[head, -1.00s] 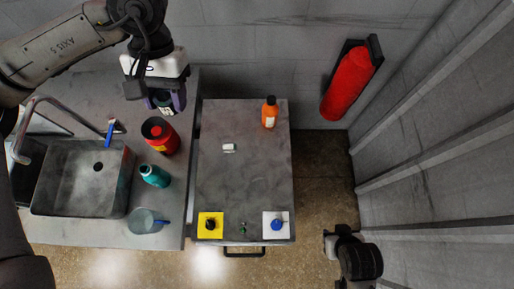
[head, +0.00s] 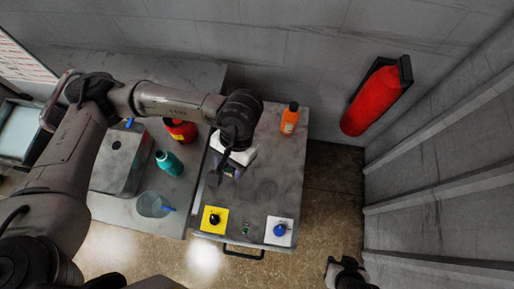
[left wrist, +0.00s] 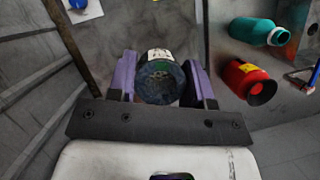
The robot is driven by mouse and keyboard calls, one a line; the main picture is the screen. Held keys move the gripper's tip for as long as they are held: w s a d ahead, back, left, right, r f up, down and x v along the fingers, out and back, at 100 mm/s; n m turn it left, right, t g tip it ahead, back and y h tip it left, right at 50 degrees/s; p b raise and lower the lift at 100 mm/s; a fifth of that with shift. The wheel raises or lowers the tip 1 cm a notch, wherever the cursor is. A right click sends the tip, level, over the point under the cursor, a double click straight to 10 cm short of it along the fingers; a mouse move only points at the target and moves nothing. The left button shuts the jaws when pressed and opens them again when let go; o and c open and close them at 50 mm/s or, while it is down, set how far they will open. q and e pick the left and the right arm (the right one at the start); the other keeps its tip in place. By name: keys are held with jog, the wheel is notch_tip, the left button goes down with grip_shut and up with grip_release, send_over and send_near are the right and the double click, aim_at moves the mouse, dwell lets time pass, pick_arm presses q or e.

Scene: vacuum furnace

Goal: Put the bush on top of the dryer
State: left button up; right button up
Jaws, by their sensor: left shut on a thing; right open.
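The bush appears to be the dark round piece (left wrist: 160,82) with a speckled green-blue end and a white label, held between the purple fingers of my left gripper (left wrist: 161,85). In the head view my left gripper (head: 230,170) is over the grey-topped unit, which I take to be the dryer (head: 262,185); the bush is mostly hidden there under the gripper. Whether it touches the top, I cannot tell. My right gripper (head: 335,268) is open and empty, low at the right, apart from the unit.
On the unit stand an orange bottle (head: 289,120), a yellow square with a black knob (head: 214,219) and a white square with a blue knob (head: 279,231).

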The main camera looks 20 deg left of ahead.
pick_arm(q)
jog(key=s+d+f+n, duration=0.1)
jog(key=s+d+f, duration=0.9)
jog(key=d+f, duration=0.1)
jog(key=w+d+f+n+t+h, duration=0.2)
jog(key=w+n+h, duration=0.1)
jog(key=w+n, duration=0.35)
jog(key=w+d+f+n+t+h, duration=0.1)
jog(key=w+d+n+h, duration=0.1)
jog(key=w+n, duration=0.5)
jog(key=n+t+p, duration=0.2)
jog(key=n, duration=0.5)
send_over(258, 182)
jog(key=a, duration=0.1)
jog(key=shift+m, duration=0.25)
jog(key=f, duration=0.7)
jog(key=shift+s+a, duration=0.15)
jog(key=shift+a, duration=0.05)
notch_tip(258, 182, down, 4)
jog(key=shift+r, duration=0.2)
jog(key=shift+f, duration=0.2)
jog(key=shift+f, duration=0.1)
